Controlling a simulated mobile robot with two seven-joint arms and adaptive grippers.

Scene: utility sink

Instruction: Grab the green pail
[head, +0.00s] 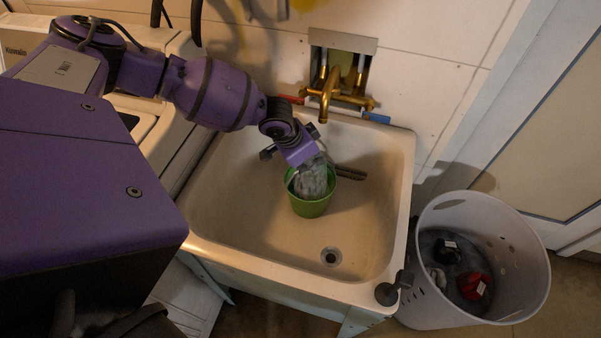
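The gripper's purple body covers part of the far rim. Its fingertips are too small and dark to show whether they touch or grip the rim. My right gripper is not in view.
The sink (230,200) has a brass tap (328,95) on the wall behind and a drain (331,257) near the front. A dark object (388,292) sits on its front right corner. A white laundry basket (522,262) with dark and red items stands right. The front basin is clear.

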